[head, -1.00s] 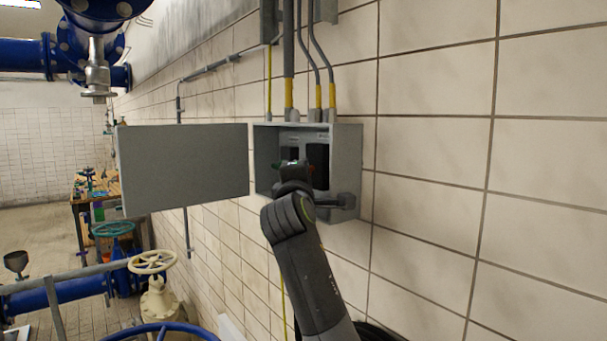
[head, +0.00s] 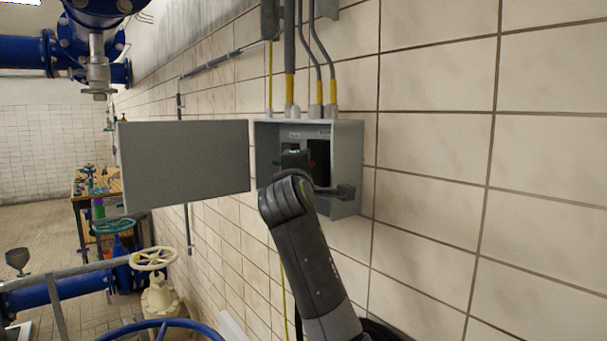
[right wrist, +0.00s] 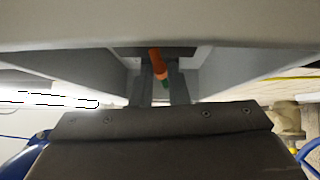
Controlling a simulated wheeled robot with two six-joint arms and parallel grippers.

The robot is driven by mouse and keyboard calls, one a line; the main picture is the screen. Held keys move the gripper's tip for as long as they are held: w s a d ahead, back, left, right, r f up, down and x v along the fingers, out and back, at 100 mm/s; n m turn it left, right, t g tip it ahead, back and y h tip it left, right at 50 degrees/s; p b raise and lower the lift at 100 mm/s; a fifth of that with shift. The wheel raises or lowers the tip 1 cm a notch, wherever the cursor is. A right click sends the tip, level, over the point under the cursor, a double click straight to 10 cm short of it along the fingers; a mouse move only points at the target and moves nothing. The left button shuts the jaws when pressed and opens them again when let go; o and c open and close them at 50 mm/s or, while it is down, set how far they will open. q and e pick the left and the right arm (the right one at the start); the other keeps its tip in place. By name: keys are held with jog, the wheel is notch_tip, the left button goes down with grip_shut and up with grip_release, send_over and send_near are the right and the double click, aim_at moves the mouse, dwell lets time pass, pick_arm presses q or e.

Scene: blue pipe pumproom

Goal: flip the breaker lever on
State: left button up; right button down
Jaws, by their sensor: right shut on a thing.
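The grey breaker box (head: 347,150) is fixed to the tiled wall, and its door (head: 182,165) stands wide open to the left. My right gripper (head: 295,158) reaches into the box from below and hides much of the inside in the head view. In the right wrist view an orange lever (right wrist: 156,60) shows between the two fingers of my right gripper (right wrist: 161,75), which are shut on it. The lever itself is hidden in the head view. My left gripper is not in view.
Conduits with yellow bands (head: 289,88) enter the top of the box. Blue pipes (head: 25,52) and a cream handwheel (head: 153,260) are at the left. The tiled wall (head: 430,200) right of the box is bare.

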jog(key=shift+r+m+g+y, duration=0.3)
jog(key=shift+r+m+g, duration=0.1)
jog(key=shift+m+g, duration=0.55)
jog(key=shift+r+m+g+y, duration=0.3)
jog(key=shift+r+m+g, duration=0.1)
jog(key=shift+m+g, duration=0.55)
jog(key=c, duration=1.4)
grip_release()
jog(key=shift+r, duration=0.1)
